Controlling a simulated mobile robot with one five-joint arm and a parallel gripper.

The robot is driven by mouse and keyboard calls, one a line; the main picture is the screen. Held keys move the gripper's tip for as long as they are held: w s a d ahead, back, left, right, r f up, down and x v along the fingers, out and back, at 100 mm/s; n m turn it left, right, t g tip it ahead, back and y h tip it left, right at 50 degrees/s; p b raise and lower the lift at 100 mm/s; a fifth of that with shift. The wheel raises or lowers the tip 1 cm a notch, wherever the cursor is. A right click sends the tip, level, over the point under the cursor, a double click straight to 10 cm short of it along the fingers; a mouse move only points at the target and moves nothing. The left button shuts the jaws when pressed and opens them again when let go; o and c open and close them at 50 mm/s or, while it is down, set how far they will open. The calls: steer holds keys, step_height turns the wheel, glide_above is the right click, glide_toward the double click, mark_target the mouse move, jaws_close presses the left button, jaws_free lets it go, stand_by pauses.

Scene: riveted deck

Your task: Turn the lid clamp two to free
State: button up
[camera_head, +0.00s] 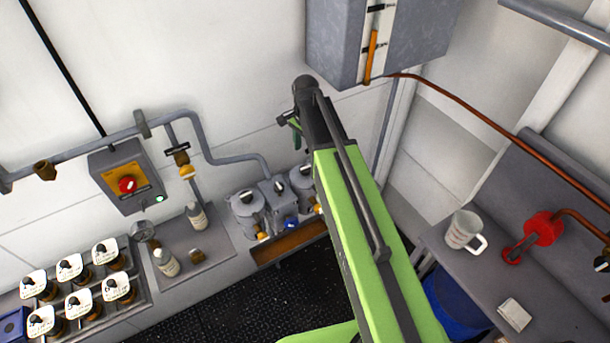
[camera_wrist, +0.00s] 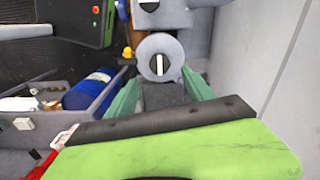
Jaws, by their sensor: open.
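Grey canisters with round lids stand in a row by the wall in the head view. The left lid (camera_head: 245,199) and the right lid (camera_head: 303,178) have dark clamp handles on top; the right one is partly hidden by my arm. I cannot tell which clamp is number two. My gripper (camera_head: 294,128) shows only as a small green part, above the row. In the wrist view my gripper (camera_wrist: 163,88) is open, its green fingers apart. A round grey lid with a white-marked clamp (camera_wrist: 158,65) lies beyond and between the fingertips, apparently not held.
A grey box with a red knob (camera_head: 127,185) and pipes (camera_head: 205,135) line the wall. Several dial valves (camera_head: 70,268) stand at lower left, bottles (camera_head: 196,214) on a panel. A mug (camera_head: 464,230) and red valve (camera_head: 541,228) are on the right bench. A cabinet (camera_head: 335,45) hangs above.

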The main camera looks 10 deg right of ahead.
mark_target(305, 168)
step_height(305, 168, down, 8)
steer(key=b, duration=0.6)
steer(key=shift+f+b, duration=0.2)
steer(key=shift+b, duration=0.2)
steer(key=shift+r, duration=0.1)
steer(key=shift+c, duration=0.4)
steer(key=shift+s+a, duration=0.1)
jaws_close()
